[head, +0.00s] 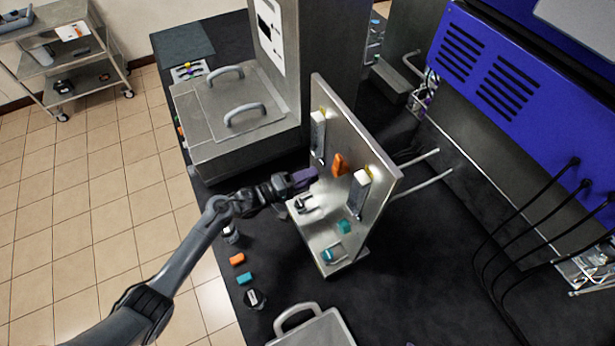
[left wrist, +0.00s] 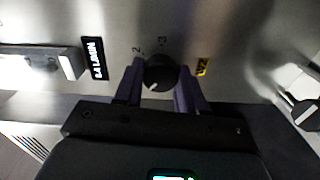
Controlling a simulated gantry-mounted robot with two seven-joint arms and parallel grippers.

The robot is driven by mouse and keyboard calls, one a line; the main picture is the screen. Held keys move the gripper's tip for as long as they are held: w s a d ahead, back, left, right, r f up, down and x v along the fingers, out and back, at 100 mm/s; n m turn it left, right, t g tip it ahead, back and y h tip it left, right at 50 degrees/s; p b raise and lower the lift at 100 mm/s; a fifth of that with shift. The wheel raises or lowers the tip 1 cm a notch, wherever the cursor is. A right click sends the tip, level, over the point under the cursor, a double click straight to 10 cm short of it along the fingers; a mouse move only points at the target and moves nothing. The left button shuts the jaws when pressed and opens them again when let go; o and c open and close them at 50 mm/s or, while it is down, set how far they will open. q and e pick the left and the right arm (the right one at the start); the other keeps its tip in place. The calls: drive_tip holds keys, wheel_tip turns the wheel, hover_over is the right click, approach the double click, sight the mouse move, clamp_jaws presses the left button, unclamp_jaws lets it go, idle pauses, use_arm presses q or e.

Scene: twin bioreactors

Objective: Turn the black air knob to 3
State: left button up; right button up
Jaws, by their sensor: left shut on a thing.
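In the left wrist view the black air knob (left wrist: 160,72) sits on a grey metal panel, between the two purple fingers of my left gripper (left wrist: 159,84). The fingers are shut on its sides. The digits 2 (left wrist: 136,50) and 3 (left wrist: 163,41) show on the panel above the knob. A small pale mark shows at the knob's lower edge; I cannot tell surely where its pointer aims. In the head view my left gripper (head: 304,180) reaches the upright panel (head: 335,120) from the left and hides the knob. My right gripper is out of view.
The panel also carries two white-fronted meters (head: 318,135), (head: 359,190), an orange part (head: 339,164) and teal parts (head: 344,226). A lidded steel box (head: 232,110) stands behind my left gripper. Small orange and teal blocks (head: 237,259), (head: 245,278) lie at the bench's left edge.

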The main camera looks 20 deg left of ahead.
use_arm(q)
drive_tip(key=shift+m+b, duration=5.35)
drive_tip(key=shift+m, duration=8.55)
drive_tip(key=o, duration=1.1)
drive_tip(key=shift+c, duration=0.2)
